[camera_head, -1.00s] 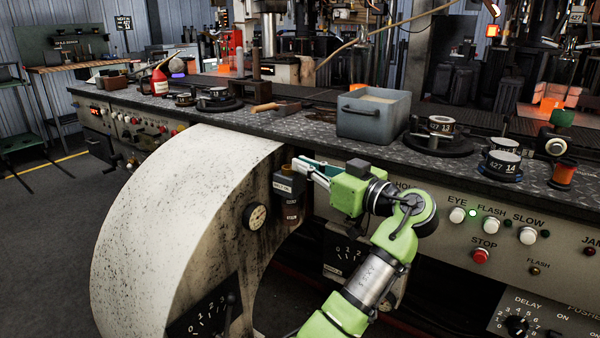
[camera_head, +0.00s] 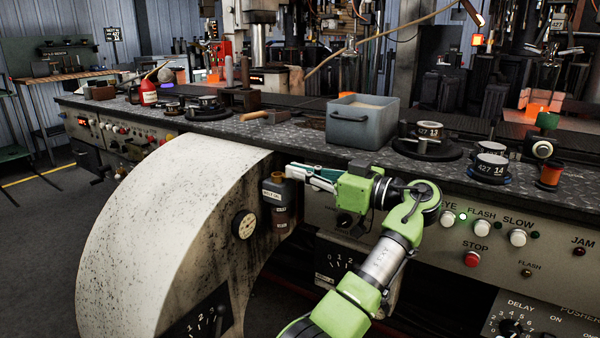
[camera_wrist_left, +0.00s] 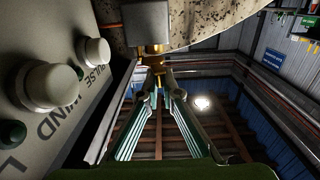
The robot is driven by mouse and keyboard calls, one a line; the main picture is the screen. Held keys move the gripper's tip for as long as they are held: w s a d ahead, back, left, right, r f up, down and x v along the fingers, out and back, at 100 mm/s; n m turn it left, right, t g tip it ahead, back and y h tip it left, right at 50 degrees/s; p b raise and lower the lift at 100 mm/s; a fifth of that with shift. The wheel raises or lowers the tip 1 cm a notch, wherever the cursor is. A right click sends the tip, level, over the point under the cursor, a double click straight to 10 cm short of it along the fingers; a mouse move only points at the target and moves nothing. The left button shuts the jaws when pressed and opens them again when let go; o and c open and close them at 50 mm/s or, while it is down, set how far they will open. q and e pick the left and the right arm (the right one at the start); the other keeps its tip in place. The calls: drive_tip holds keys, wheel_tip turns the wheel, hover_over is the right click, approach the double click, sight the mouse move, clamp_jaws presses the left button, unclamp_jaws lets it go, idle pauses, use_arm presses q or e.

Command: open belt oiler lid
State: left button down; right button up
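The belt oiler (camera_head: 281,214) is a small dark and amber bottle with a pale label, fixed to the side of the large pale, speckled drum housing. Its top (camera_head: 277,177) is small in the head view, and I cannot tell whether the lid is raised. My left gripper (camera_head: 289,172) reaches in from the right, its fingertips close beside this top. In the left wrist view its fingers (camera_wrist_left: 157,82) stand apart with a gap between them. A brass-coloured part (camera_wrist_left: 153,49) lies just beyond the tips; contact is unclear. My right gripper is not in view.
The control panel with the red stop button (camera_head: 472,259) lies right of my arm. The bench edge above carries a grey bin (camera_head: 362,122) and moulds (camera_head: 428,130).

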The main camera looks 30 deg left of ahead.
use_arm(q)
drive_tip(key=c, duration=2.3)
unclamp_jaws()
drive_tip(key=shift+a, duration=0.15)
drive_tip(key=shift+s+d, duration=0.15)
drive_tip(key=shift+d, duration=1.75)
drive_tip(key=shift+s+d, duration=0.15)
drive_tip(key=shift+d, duration=1.7)
drive_tip(key=shift+o, duration=0.4)
